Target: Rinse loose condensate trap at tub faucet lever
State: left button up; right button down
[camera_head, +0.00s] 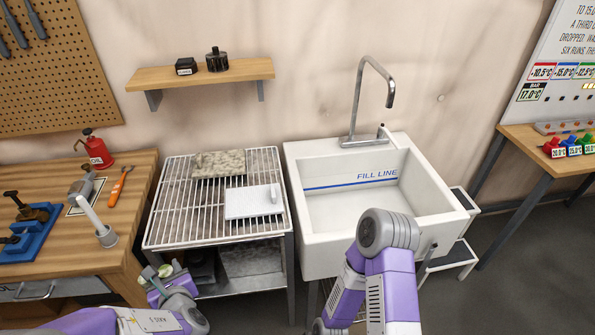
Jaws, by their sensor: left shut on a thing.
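The white tub (303,240) has a blue line marked FILL LINE inside its back wall, and its floor looks empty. A tall grey faucet (358,100) rises from its back rim, with a small lever (385,132) beside its base. My left gripper (164,274) is low at the left, in front of the wire rack's front left corner. It is shut on a small pale, round thing (168,270), mostly hidden by the gripper; I cannot tell whether it is the condensate trap. My right arm reaches up in front of the tub and bends back down; its gripper is not clearly visible.
A wire rack (170,205) left of the tub carries a speckled slab and a white board. The wooden bench (50,255) holds a red oil can (95,150), an orange-handled tool (120,187) and a blue fixture (35,240). A step stool (455,257) stands right of the tub.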

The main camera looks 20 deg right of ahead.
aim_at(395, 144)
jog(key=z, duration=0.35)
jog(key=k, duration=0.85)
jog(key=z, duration=1.25)
jog(key=i, duration=2.15)
jog(key=u, duration=0.8)
